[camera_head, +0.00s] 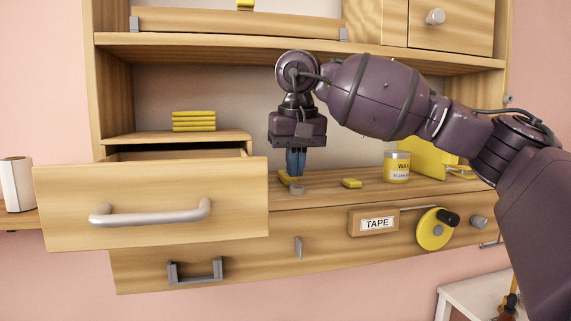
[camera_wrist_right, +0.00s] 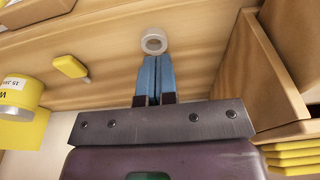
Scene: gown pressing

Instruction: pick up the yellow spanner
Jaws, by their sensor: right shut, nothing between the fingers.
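My right gripper (camera_head: 295,172) points down, with its blue fingers shut and empty, just above the worktop. It also shows in the wrist view (camera_wrist_right: 154,60). A small yellow piece (camera_head: 284,177) lies by the fingertips in the head view; its shape is mostly hidden, so I cannot tell whether it is the spanner. A grey ring (camera_head: 297,190) lies just in front of it and shows ahead of the fingertips in the wrist view (camera_wrist_right: 153,41). A thin yellow item (camera_head: 460,172) lies at the far right, partly hidden by my arm; I cannot make out its shape. My left gripper is out of view.
A yellow block (camera_head: 351,183) and a wax tin (camera_head: 397,166) stand on the worktop (camera_head: 325,184) right of the gripper. The open drawer (camera_head: 150,205) juts out at left, below stacked yellow cloths or blocks (camera_head: 194,121). A shelf (camera_head: 200,42) runs above.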

